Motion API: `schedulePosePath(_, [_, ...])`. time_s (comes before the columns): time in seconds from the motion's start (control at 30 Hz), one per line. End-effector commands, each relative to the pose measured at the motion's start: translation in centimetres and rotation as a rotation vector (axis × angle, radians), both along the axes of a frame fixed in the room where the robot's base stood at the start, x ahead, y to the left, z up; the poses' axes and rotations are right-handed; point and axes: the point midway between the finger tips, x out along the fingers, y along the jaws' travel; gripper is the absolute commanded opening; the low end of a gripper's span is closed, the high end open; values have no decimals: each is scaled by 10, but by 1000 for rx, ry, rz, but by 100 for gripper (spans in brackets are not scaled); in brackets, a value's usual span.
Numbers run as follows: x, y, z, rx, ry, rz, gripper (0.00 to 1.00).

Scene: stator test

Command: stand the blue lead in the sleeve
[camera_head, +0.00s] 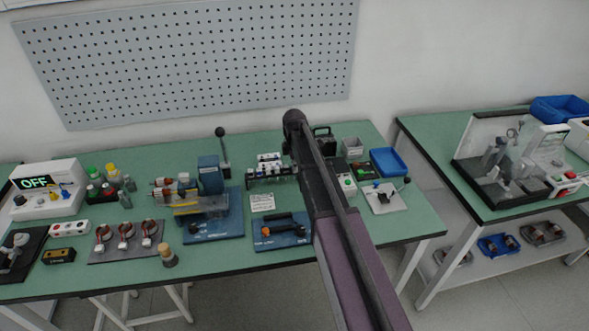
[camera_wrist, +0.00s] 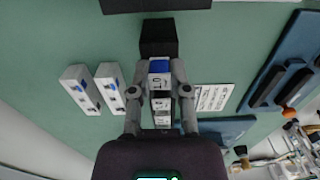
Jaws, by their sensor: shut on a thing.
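My gripper (camera_wrist: 160,70) is shut on a small block-like piece with a blue face (camera_wrist: 159,66), which I take to be the blue lead. It sits between the two fingertips in the wrist view. White and black parts (camera_wrist: 161,104) show behind it between the fingers. I cannot tell whether the held piece touches them. A dark block (camera_wrist: 158,38) stands just beyond the fingertips. I cannot tell which part is the sleeve. In the head view my arm covers the gripper and the piece.
Two white blocks with dark marks (camera_wrist: 79,89) (camera_wrist: 111,88) stand left of my fingers. A white sheet (camera_wrist: 213,97) lies to the right. In the head view, a blue plate (camera_head: 262,242) with a black handle and a blue tray (camera_head: 388,161) are on the green table.

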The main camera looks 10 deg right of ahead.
Motion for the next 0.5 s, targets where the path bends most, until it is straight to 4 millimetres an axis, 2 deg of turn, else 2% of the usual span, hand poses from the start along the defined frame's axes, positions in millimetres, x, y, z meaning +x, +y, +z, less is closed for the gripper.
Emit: schedulePosePath(0.5, [0,-1,21,0,0,-1,0])
